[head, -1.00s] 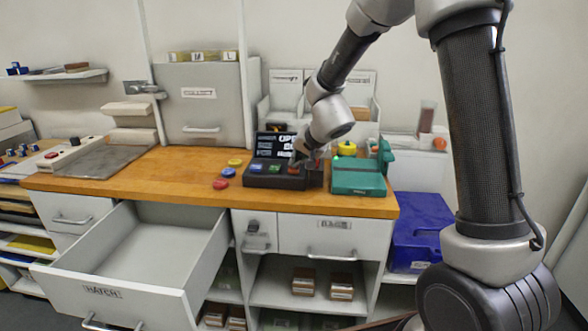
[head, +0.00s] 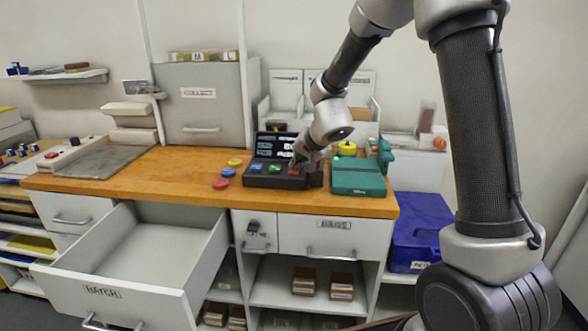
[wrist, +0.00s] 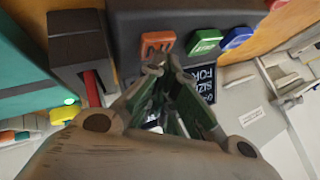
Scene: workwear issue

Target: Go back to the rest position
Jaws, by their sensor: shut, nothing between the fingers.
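My gripper (wrist: 165,68) is shut and empty, its fingertips together close to the orange button (wrist: 157,42) of the dark button console in the wrist view. I cannot tell whether the tips touch that button. In the head view my gripper (head: 300,158) is small and partly hidden behind my wrist, over the right part of the console (head: 262,181). The green button (wrist: 205,42) and blue button (wrist: 237,37) sit beside the orange one. The console's black screen (head: 272,146) stands upright behind the buttons with white text.
A green box (head: 358,178) with a yellow-topped item stands right of the console. Red, blue and yellow discs (head: 228,172) lie to its left. An open, empty-looking drawer (head: 150,245) juts out front left. A blue bin (head: 415,230) stands at the right. Wooden counter (head: 190,165) left of the discs is clear.

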